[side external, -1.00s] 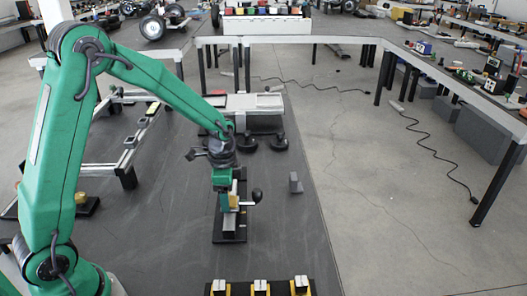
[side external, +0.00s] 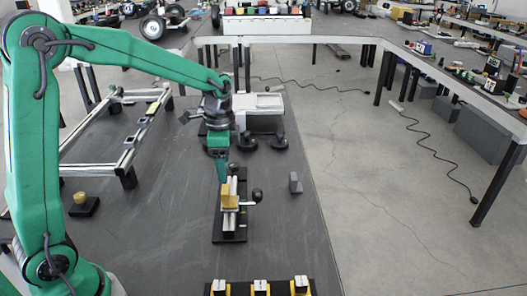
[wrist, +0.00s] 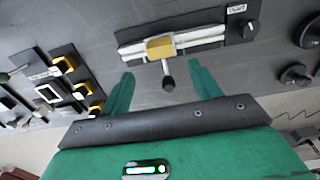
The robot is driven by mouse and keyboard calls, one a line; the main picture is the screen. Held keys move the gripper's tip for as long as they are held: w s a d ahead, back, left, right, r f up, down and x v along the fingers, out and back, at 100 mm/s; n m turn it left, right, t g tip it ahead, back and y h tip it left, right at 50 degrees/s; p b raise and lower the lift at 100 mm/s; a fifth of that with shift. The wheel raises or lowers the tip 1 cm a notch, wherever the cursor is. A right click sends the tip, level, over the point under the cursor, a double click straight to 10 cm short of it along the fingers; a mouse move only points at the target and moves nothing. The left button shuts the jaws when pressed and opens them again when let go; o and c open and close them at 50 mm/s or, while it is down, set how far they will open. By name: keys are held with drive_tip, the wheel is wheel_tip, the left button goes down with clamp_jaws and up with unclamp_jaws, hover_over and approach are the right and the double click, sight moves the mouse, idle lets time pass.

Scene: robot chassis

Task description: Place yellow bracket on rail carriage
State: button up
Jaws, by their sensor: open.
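The yellow bracket (side external: 230,200) sits on top of the carriage on the short rail (side external: 242,215), in the middle of the side view. In the wrist view the bracket (wrist: 160,48) lies across the pale rail (wrist: 204,38); the carriage beneath is mostly hidden. A black-knobbed lever (side external: 257,195) sticks out beside it. My gripper (side external: 222,180) is above and just behind the bracket, apart from it. In the wrist view my gripper (wrist: 163,86) has its two green fingers wide apart and nothing between them but the view of the lever knob.
A black rack (side external: 260,291) with several yellow and white pieces lies at the near edge. Dark floor between is clear.

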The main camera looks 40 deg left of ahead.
drive_tip(key=shift+r, duration=0.9)
drive_tip(key=shift+r, duration=0.1)
drive_tip(key=s+r+n+t, duration=0.2)
drive_tip(key=s+r+n, duration=0.1)
drive_tip(key=s, duration=0.6)
drive_tip(key=s+d+r+n+t, duration=0.1)
drive_tip(key=s+r+n+t, duration=0.2)
drive_tip(key=s+n, duration=0.3)
drive_tip(key=shift+s+d+r+t, duration=0.15)
drive_tip(key=shift+s+r+t, duration=0.25)
drive_tip(key=shift+s, duration=1.45)
